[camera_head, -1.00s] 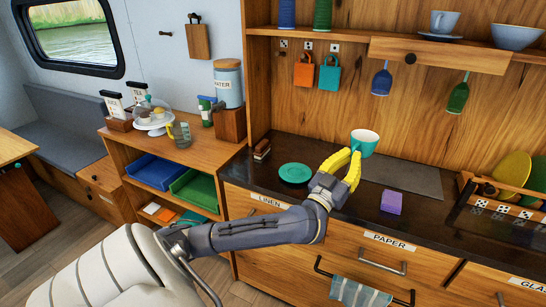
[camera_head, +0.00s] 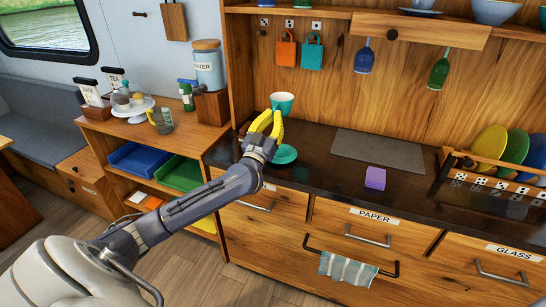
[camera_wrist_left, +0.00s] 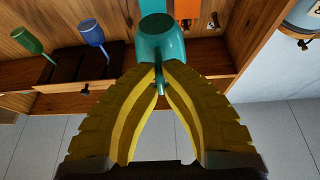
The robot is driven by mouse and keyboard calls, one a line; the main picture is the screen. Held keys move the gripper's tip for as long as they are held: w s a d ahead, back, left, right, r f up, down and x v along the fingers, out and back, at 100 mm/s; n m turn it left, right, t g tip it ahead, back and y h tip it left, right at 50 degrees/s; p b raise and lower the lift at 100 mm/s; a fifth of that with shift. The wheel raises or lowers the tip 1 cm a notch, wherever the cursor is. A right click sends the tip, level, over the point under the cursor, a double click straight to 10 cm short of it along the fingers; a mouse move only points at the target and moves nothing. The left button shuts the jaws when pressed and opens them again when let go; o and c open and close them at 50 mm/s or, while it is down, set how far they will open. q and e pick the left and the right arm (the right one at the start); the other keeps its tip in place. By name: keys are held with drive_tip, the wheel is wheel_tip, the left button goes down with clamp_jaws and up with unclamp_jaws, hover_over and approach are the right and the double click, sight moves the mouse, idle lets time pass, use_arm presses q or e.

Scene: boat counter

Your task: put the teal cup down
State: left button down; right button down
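The teal cup (camera_head: 282,103) is in the air over the back left of the dark counter, upright in the head view. My left gripper (camera_head: 272,117) has its yellow fingers closed on it. In the left wrist view the fingertips (camera_wrist_left: 160,72) pinch the handle of the cup (camera_wrist_left: 161,40), with the cup body beyond them. A round teal saucer (camera_head: 285,155) lies flat on the counter, just right of the gripper and lower in the picture than the cup; the gripper hides part of its left side. My right gripper is not in view.
A grey mat (camera_head: 380,151) lies flat on the counter, with a purple block (camera_head: 375,177) in front of it. A wooden rack (camera_head: 500,175) with coloured plates stands at right. Orange (camera_head: 285,50) and teal (camera_head: 312,52) tags hang on the back wall behind the cup.

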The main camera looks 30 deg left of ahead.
use_arm(q)
wheel_tip(320, 180, down, 15)
drive_tip(key=shift+f, duration=0.55)
drive_tip(key=shift+f, duration=0.35)
